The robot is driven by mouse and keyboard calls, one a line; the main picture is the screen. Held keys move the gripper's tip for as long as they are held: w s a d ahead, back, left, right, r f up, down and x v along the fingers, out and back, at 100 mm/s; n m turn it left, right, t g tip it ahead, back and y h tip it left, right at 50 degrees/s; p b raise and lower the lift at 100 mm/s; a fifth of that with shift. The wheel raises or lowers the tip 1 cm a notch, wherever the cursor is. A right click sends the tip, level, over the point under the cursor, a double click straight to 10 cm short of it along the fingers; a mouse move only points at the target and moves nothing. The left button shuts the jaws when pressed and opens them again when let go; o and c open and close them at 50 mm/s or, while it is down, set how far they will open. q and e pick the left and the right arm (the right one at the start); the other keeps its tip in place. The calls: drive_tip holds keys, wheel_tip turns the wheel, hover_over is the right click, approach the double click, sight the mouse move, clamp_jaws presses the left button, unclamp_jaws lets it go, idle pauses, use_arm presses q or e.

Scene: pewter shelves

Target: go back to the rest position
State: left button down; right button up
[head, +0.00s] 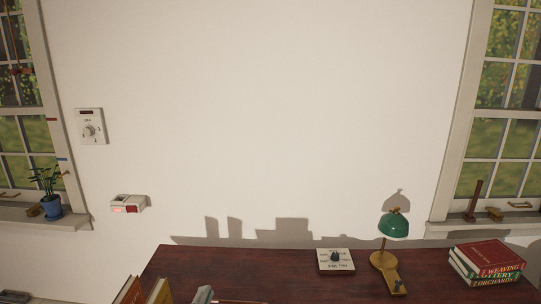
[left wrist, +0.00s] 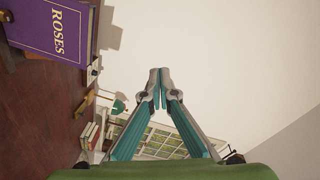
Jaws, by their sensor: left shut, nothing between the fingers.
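My left gripper (left wrist: 159,76) shows in the left wrist view. Its two grey and teal fingers meet at the tips, shut, with nothing between them. It is apart from the things around it, with the pale wall behind its tips. I cannot make out either gripper clearly in the head view, and my right gripper does not show in the left wrist view.
A purple book titled ROSES (left wrist: 52,27) is close by in the left wrist view. The dark red desk (head: 225,270) holds a green lamp (head: 393,226), a white dial box (head: 335,261) and stacked books (head: 487,262). A potted plant (head: 51,205) stands on the left sill.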

use_arm(q)
drive_tip(key=s+a+f+n+g+y, duration=0.1)
drive_tip(key=s+a+f+n+g, duration=0.3)
drive_tip(key=f, duration=0.4)
drive_tip(key=s+a+f+n+g+y, duration=0.1)
drive_tip(key=s+a+f+n+g, duration=0.15)
drive_tip(key=s+f+n, duration=0.4)
drive_tip(key=s+f+n+g, duration=0.2)
drive_tip(key=s+f+g, duration=0.6)
drive_tip(key=s+f, duration=0.5)
wheel_tip(320, 180, down, 24)
drive_tip(key=s+f, duration=0.1)
drive_tip(key=s, duration=0.2)
drive_tip(key=s+a+f+g, duration=0.2)
drive_tip(key=s+a+f, duration=0.1)
drive_tip(key=s+f, duration=1.2)
drive_tip(key=shift+s+a+m, duration=0.2)
drive_tip(key=shift+s+m, duration=0.15)
drive_tip(key=shift+s, duration=0.4)
